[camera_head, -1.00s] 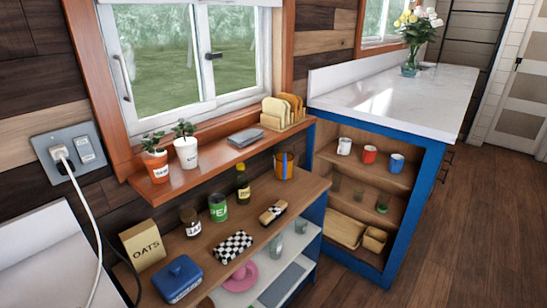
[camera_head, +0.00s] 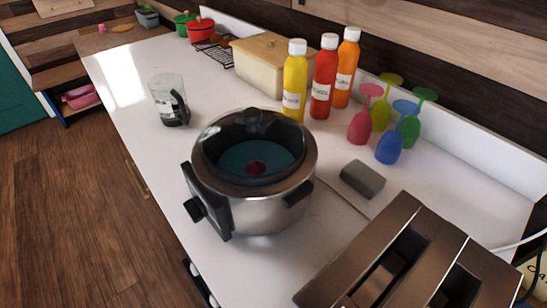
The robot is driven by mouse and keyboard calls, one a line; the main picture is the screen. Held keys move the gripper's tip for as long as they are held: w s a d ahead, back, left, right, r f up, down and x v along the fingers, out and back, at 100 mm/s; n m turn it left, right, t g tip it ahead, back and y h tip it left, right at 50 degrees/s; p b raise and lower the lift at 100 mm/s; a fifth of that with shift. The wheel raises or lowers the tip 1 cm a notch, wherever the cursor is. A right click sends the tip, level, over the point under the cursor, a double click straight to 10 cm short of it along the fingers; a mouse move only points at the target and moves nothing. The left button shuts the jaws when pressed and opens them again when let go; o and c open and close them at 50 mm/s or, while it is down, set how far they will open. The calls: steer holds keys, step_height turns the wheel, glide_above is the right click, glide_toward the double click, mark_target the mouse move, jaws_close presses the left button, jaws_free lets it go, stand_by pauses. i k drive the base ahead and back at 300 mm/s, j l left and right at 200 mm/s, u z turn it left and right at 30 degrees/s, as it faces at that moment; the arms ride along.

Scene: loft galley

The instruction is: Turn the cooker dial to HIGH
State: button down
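The cooker (camera_head: 262,205) is a round steel pot with black side handles and a glass lid with a black knob. It stands on the white counter in the middle of the head view. Something teal with a dark red spot shows through the lid. A black panel is on its left side, and the black dial (camera_head: 195,209) sticks out from it toward the lower left. The dial's face is turned away, so its markings and setting cannot be read. My gripper is not in view.
A bronze toaster (camera_head: 345,268) stands close at the lower right. A grey block (camera_head: 362,179), coloured goblets (camera_head: 361,128) and sauce bottles (camera_head: 295,80) are behind the cooker. A glass jug (camera_head: 168,98) is beyond it. The wooden floor (camera_head: 75,200) left of the counter is clear.

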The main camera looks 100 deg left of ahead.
mark_target(196, 207)
steer(key=l+u, duration=0.1)
steer(key=u, duration=0.7)
steer(key=k+l+u, duration=0.1)
steer(key=u, duration=0.3)
steer(key=k+u, duration=0.1)
steer(key=u, duration=0.7)
steer(key=k+l, duration=0.05)
